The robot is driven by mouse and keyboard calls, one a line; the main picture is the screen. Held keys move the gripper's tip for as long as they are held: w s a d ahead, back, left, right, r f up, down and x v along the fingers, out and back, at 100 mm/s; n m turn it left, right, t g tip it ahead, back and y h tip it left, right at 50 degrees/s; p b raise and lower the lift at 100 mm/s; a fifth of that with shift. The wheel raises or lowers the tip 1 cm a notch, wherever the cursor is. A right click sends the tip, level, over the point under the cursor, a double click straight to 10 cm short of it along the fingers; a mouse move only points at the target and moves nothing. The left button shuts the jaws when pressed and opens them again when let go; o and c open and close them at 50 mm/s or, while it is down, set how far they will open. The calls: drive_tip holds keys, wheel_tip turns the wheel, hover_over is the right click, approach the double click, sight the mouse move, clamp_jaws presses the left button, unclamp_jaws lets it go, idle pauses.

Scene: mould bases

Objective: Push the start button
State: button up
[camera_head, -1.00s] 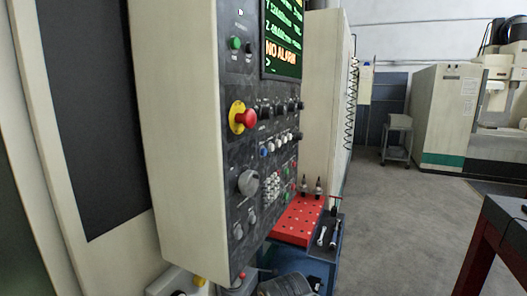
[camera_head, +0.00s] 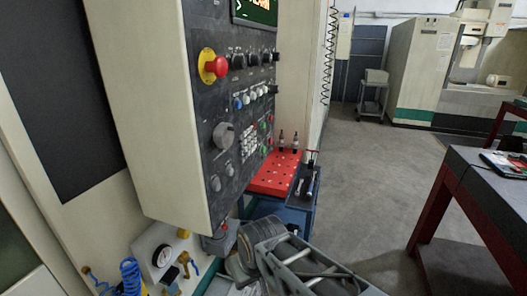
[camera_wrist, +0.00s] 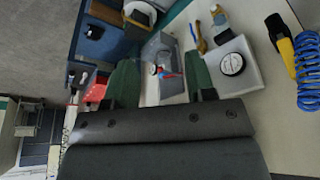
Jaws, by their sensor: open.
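The machine's control panel (camera_head: 232,120) fills the middle of the head view, with a red emergency stop (camera_head: 216,66) on a yellow ring, a grey dial (camera_head: 224,135), and rows of knobs and small buttons. A small green button (camera_head: 264,151) sits low near its right edge; labels are too small to read, so I cannot tell which button is start. My gripper (camera_wrist: 162,70) shows in the wrist view as two green fingers set wide apart, with nothing held between them. The panel buttons are not seen in the wrist view.
A red perforated tray (camera_head: 273,178) on a blue cart stands beyond the panel. A gauge box (camera_head: 158,252) with a blue coiled hose (camera_head: 131,274) is below left. A dark table (camera_head: 480,180) stands at right; the floor between is clear.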

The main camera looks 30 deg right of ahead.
clamp_jaws()
idle(1.4)
